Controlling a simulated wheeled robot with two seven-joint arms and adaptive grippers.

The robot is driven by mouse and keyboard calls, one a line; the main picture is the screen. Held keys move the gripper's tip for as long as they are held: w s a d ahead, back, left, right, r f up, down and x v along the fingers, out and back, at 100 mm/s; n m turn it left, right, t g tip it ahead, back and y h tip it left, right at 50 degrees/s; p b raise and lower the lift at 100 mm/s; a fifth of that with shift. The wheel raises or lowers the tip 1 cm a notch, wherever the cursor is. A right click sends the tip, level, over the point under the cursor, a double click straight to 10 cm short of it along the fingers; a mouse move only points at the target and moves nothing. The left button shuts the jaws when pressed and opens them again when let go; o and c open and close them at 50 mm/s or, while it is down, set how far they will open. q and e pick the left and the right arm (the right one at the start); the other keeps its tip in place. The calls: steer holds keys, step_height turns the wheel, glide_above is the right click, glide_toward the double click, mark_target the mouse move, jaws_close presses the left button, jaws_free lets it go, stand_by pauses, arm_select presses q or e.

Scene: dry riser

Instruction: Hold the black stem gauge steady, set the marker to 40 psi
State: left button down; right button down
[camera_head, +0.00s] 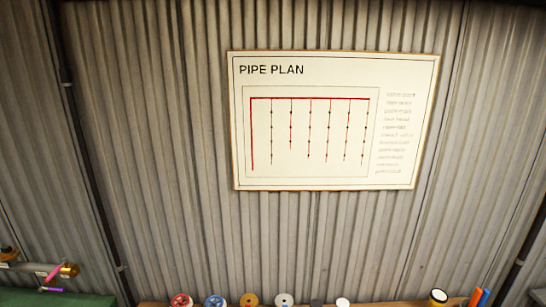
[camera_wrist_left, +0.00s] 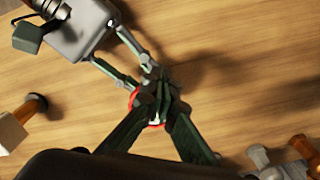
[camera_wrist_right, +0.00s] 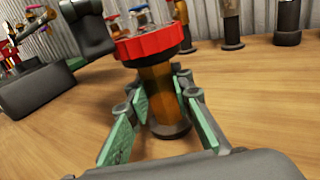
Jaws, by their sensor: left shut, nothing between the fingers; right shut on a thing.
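In the right wrist view my right gripper (camera_wrist_right: 163,92) is shut around the upright brown-orange stem (camera_wrist_right: 155,112) of a gauge. The gauge has a wide red head (camera_wrist_right: 150,45) and a dark round foot (camera_wrist_right: 168,130) on the bench. Its stem does not look black here. In the left wrist view my left gripper (camera_wrist_left: 157,95) is shut and empty, its tips together over the red-rimmed head (camera_wrist_left: 133,97). The fingers hide most of the dial, so the marker and reading cannot be made out. My right gripper's fingers reach in from the upper left there.
Other stems with dark feet, one black (camera_wrist_right: 288,18), stand at the back of the wooden bench (camera_wrist_right: 255,85). Several round tops, including a red one (camera_head: 181,300), line the head view's lower edge. A pipe plan (camera_head: 335,120) hangs on the corrugated wall.

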arm_select(q)
steer(key=shift+w+a, duration=0.2)
steer(key=shift+a, duration=0.05)
arm_select(e)
steer(key=shift+a, duration=0.1)
arm_select(q)
steer(key=shift+w+a, duration=0.2)
steer(key=shift+a, duration=0.05)
steer(key=shift+a, duration=0.15)
step_height(320, 180, up, 6)
steer(key=shift+s+a, duration=0.15)
steer(key=shift+s, duration=0.25)
stand_by(0.3)
arm_select(e)
steer(key=c, duration=1.6)
jaws_free()
